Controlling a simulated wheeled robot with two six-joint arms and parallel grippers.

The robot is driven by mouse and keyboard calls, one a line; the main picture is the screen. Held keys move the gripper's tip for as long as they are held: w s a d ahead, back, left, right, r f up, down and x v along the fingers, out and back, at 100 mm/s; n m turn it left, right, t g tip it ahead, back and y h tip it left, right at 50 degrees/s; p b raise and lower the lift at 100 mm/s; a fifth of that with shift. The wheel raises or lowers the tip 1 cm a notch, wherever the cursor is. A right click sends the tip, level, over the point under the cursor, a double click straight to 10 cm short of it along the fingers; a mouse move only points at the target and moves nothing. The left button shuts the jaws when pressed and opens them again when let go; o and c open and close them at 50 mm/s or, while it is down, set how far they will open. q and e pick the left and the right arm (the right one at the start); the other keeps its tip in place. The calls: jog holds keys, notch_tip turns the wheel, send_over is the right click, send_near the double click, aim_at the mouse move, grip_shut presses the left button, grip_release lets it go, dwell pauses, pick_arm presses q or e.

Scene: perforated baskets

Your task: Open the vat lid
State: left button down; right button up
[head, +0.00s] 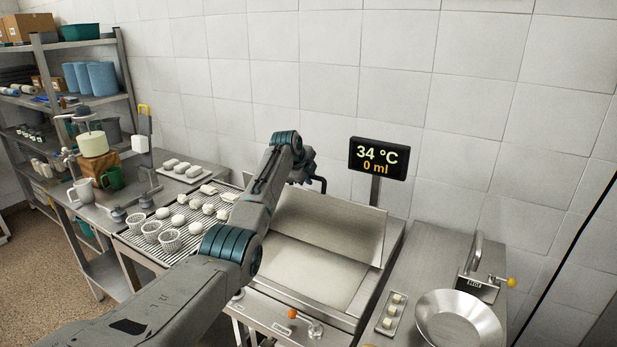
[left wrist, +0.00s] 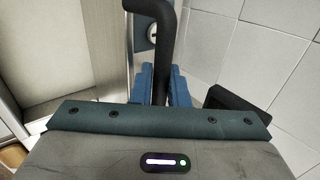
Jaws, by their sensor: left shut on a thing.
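The vat (head: 392,262) is a steel tub on the middle counter with a pale, flat interior showing. Its lid (head: 335,228) is a steel panel standing tilted up at the back of the vat, so the vat is uncovered at the front. My left gripper (head: 317,184) is at the lid's upper left, partly hidden by my own arm. In the left wrist view, its blue fingers (left wrist: 163,88) are shut on a black bar handle (left wrist: 165,25). The join between handle and lid is hidden. My right gripper is in neither view.
A display (head: 379,158) reading 34 °C and 0 ml stands behind the vat. Perforated baskets (head: 171,239) and white pieces sit on a rack at left. A steel bowl (head: 459,320) and a small tray are at right. Shelves (head: 70,90) stand far left.

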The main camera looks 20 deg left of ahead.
pick_arm(q)
jog(key=c, duration=1.5)
grip_release()
jog(key=shift+f, duration=0.1)
jog(key=b+v, duration=0.4)
jog(key=v, duration=0.6)
jog(key=shift+r, duration=0.35)
jog(key=shift+s, duration=0.2)
